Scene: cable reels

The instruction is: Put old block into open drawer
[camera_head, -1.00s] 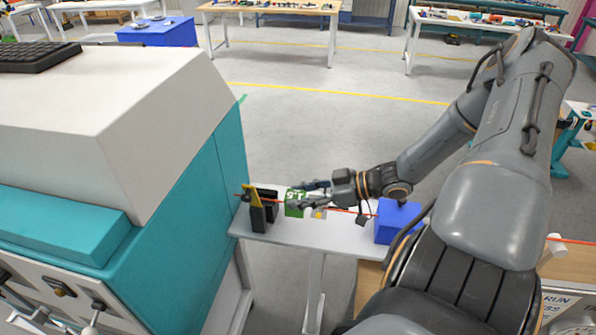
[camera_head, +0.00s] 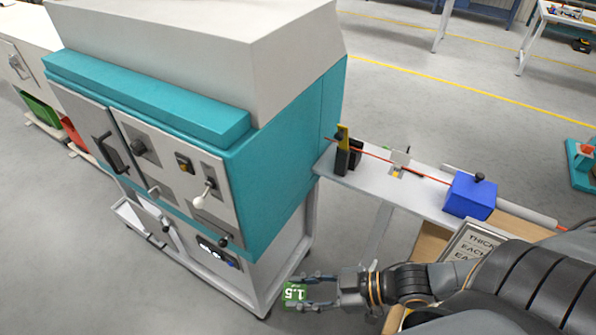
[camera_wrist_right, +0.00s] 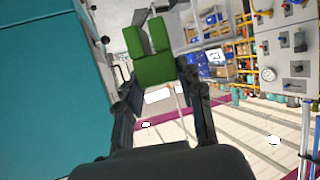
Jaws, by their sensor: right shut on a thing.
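The green block (camera_head: 294,293), marked 1.5, is held between the fingertips of my right gripper (camera_head: 311,291), in front of the machine's lower right corner and clear of it. In the right wrist view the green block (camera_wrist_right: 153,69) shows at the tips of the gripper's two dark fingers. An open drawer (camera_head: 128,213), with a pale rim, sticks out low on the front of the teal and white machine (camera_head: 285,130), left of the block. Its inside is only partly visible. My left gripper is not in view.
A narrow white table (camera_head: 385,188) right of the machine carries a black and yellow cable guide (camera_head: 345,155), a red cable and a blue box (camera_head: 470,195). Handles and levers (camera_head: 205,192) jut from the machine's front. Floor in front of the machine is clear.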

